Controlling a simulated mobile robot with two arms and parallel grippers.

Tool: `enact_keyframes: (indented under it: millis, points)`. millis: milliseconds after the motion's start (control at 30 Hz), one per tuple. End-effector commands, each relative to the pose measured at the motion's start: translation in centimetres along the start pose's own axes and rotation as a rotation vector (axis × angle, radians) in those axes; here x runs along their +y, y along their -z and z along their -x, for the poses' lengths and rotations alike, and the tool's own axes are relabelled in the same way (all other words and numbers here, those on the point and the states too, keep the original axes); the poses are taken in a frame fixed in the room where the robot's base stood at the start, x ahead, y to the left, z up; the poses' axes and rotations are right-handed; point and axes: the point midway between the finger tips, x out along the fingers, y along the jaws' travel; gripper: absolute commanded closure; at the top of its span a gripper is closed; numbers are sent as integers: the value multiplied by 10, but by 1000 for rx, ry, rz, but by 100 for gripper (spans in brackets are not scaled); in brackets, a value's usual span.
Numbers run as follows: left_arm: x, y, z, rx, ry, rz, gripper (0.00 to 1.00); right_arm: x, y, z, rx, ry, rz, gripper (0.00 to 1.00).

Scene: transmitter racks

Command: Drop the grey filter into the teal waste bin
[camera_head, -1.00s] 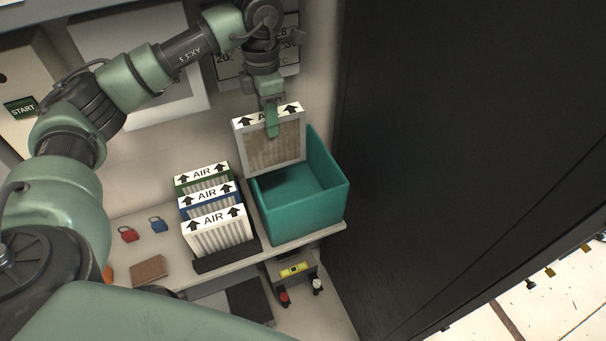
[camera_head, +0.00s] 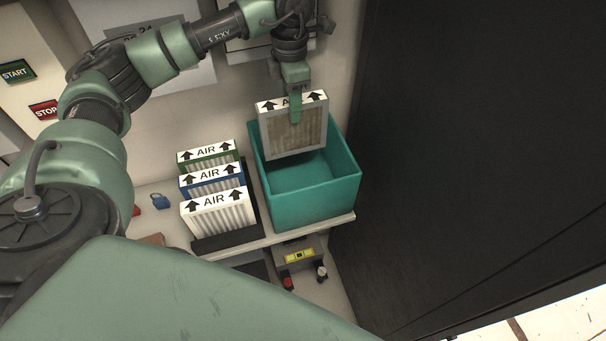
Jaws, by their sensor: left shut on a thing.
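The grey filter (camera_head: 286,137) has a pale frame, a dirty grey-brown face and a white top edge with black arrows. My left gripper (camera_head: 295,112) is shut on its top edge and holds it upright. The teal waste bin (camera_head: 318,203) stands open on the shelf at the right. The filter hangs over the bin's opening, toward its back left, and its lower edge appears at or just below rim level. I cannot tell whether it touches the bin's wall. The bin's visible floor is empty. My right gripper is not in view.
Several upright AIR filters, including a white one (camera_head: 219,214), stand in a dark rack just left of the bin. A blue padlock (camera_head: 160,201) lies further left. A black panel (camera_head: 470,150) rises close on the bin's right. A yellow level (camera_head: 300,256) shows below the shelf.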

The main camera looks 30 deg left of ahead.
Motion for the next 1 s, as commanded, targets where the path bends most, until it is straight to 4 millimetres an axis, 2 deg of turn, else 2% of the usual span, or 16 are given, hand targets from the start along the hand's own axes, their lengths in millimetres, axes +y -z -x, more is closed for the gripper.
enact_keyframes:
  millis: [100,267,300,367,767,1000]
  points:
    - [0,0,-2,-1,-1,0,100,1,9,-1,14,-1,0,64]
    - [0,0,-1,-1,-1,1,100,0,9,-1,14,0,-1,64]
    - [0,0,-1,-1,-1,1,57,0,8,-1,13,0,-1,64]
    - [0,0,-1,-1,-1,1,42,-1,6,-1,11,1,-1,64]
    - [0,0,3,-2,-1,1,42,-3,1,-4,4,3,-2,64]
    - [1,-2,41,-6,-3,1,42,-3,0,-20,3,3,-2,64]
